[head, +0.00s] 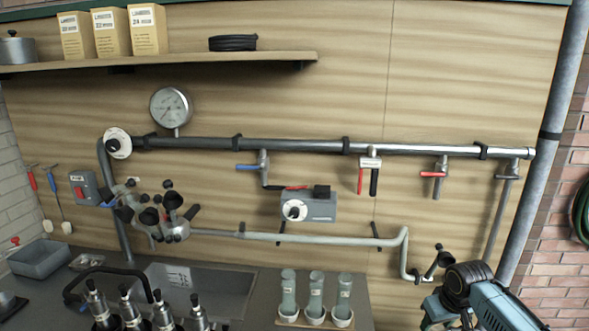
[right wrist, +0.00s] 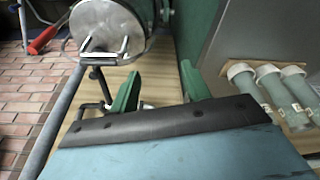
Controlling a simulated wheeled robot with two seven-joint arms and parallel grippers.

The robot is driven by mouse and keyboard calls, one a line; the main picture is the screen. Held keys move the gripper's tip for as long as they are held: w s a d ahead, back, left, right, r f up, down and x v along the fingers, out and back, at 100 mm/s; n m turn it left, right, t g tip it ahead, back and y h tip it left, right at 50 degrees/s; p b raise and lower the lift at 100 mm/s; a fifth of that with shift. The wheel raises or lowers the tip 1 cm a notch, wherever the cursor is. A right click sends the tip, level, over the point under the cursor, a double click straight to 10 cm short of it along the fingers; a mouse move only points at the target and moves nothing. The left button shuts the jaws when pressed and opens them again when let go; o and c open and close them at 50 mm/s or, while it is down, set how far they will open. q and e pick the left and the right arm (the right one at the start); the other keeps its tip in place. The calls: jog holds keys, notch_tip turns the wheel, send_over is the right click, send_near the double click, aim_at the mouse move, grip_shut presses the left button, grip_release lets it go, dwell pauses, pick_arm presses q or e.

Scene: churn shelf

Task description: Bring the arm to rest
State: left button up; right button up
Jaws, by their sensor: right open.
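My right gripper (head: 440,313) is at the bottom right of the head view, at the end of my blue-grey arm, partly cut off by the frame edge. In the right wrist view its two green fingers (right wrist: 160,90) stand apart with nothing held between them. Behind the fingers are the wood-coloured panel and a dark pipe; I cannot tell how close they are. My left gripper is not in view.
A pale lower pipe (head: 330,240) ends beside my right arm, and a grey vertical pipe (head: 545,150) stands to its right. A sink (head: 200,285) and several dark-topped bottles (head: 130,310) are further left.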

jog(key=s+a+f+n+y, duration=0.1)
jog(key=s+a+f, duration=0.3)
jog(key=s+a, duration=0.4)
jog(key=s+a+f+n, duration=0.1)
jog(key=s+a+f, duration=0.3)
jog(key=s, duration=0.5)
jog(key=s+r+m, duration=0.1)
jog(key=s+r, duration=0.3)
jog(key=s, duration=0.6)
jog(key=s+r+m, duration=0.1)
jog(key=s+r, duration=0.3)
jog(key=s, duration=0.6)
notch_tip(320, 180, down, 32)
jog(key=s+g+b, duration=0.1)
jog(key=s+b, duration=0.1)
jog(key=b, duration=0.5)
pick_arm(q)
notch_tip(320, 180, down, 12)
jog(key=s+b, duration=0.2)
jog(key=b, duration=0.3)
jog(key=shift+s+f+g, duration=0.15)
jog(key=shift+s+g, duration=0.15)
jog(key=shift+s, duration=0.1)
pick_arm(e)
jog(key=s+d+f+g+h, duration=0.1)
jog(key=s+d+f, duration=0.1)
jog(key=s+f, duration=1.4)
notch_tip(320, 180, down, 4)
jog(key=shift+r+n, duration=0.15)
jog(key=shift+n, duration=0.15)
